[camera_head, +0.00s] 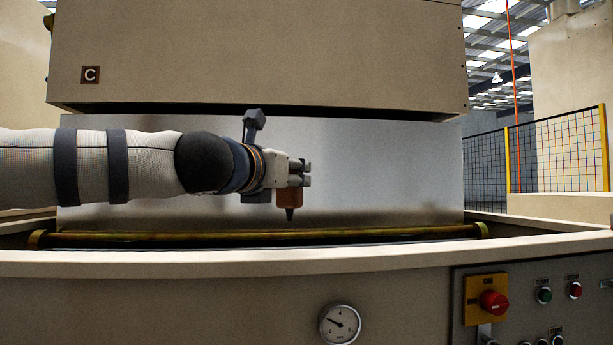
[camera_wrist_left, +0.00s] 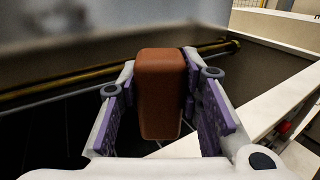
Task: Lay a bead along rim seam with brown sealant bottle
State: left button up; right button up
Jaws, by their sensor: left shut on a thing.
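My left gripper (camera_head: 300,180) reaches in from the left and is shut on the brown sealant bottle (camera_head: 289,198). The bottle's dark nozzle points down, its tip above the brass-coloured bar and apart from the rim as far as the head view shows. In the left wrist view the brown bottle (camera_wrist_left: 161,92) sits between the two purple-padded fingers, and its nozzle is hidden. The cream rim (camera_head: 300,262) runs across the front of the hopper. I cannot make out the rim seam clearly. My right gripper is not in view.
A brass-coloured bar (camera_head: 260,236) spans the opening behind the rim. A metal panel (camera_head: 390,170) stands behind my gripper, under a cream housing (camera_head: 260,50) marked C. A gauge (camera_head: 340,323) and a red stop button (camera_head: 493,303) are on the front. A mesh fence (camera_head: 560,150) stands at right.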

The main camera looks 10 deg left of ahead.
aim_at(285, 202)
pick_arm(q)
jog(key=shift+w+d+r, duration=0.1)
jog(key=shift+r, duration=0.4)
jog(key=shift+s+r, duration=0.15)
jog(key=shift+s, duration=0.05)
jog(key=shift+s+r, duration=0.1)
jog(key=shift+s, duration=0.35)
notch_tip(285, 202, down, 6)
jog(key=shift+w+f+b, duration=0.1)
jog(key=shift+f+b, duration=0.1)
jog(key=shift+b, duration=0.65)
jog(key=a, duration=0.1)
jog(key=s+a+r+p, duration=0.1)
jog(key=a, duration=0.1)
jog(key=s+a+r, duration=0.1)
jog(key=shift+a, duration=0.4)
grip_shut()
jog(key=a, duration=0.2)
jog(key=s+a+p, duration=0.1)
jog(key=a, duration=0.1)
jog(key=a+f, duration=0.1)
jog(key=a, duration=0.2)
jog(key=shift+s+p, duration=0.4)
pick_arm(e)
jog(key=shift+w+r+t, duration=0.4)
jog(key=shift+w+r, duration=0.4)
